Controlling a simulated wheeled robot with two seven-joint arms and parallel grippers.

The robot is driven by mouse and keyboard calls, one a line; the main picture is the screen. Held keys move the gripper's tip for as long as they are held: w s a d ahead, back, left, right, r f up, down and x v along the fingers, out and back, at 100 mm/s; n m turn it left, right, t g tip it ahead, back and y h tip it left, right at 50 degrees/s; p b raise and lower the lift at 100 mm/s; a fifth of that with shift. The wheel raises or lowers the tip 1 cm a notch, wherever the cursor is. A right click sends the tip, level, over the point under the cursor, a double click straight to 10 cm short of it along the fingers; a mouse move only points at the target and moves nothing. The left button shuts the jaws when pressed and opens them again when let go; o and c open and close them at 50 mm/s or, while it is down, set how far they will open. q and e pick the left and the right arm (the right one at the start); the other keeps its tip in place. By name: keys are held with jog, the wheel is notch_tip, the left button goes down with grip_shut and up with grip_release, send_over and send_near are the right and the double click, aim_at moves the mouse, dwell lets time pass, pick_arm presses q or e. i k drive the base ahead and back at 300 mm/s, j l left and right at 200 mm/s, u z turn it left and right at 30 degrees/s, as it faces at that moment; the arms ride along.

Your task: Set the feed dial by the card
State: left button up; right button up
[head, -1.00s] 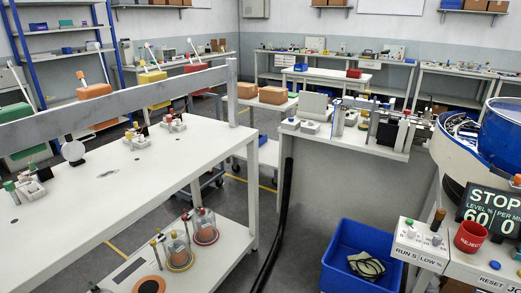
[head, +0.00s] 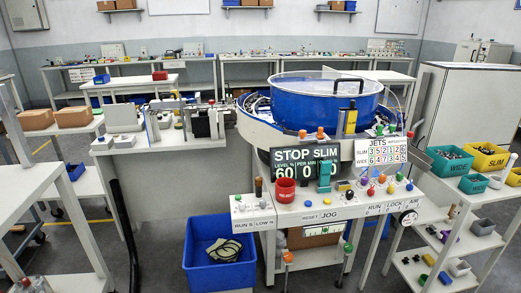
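A white card headed JETS (head: 381,152) stands upright on the bowl machine, with a SLIM row and a WIDE row of numbers. A dark display (head: 305,165) beside it reads STOP SLIM, with 60 under LEVEL %. A white control panel (head: 330,213) below carries coloured knobs and the labels RUN S, LOW %, RESET, JOG, RUN, LOCK and AIR. A round black-and-white dial (head: 408,217) sits at the panel's right end; its setting is too small to read. I cannot tell which control is the feed dial. Neither gripper is in view.
The blue bowl (head: 322,100) rises behind the panel. A blue crate (head: 217,265) is on the floor at left. Green and yellow bins (head: 489,157) sit on a rack at right.

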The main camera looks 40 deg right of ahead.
aim_at(350, 194)
jog(key=z, duration=1.95)
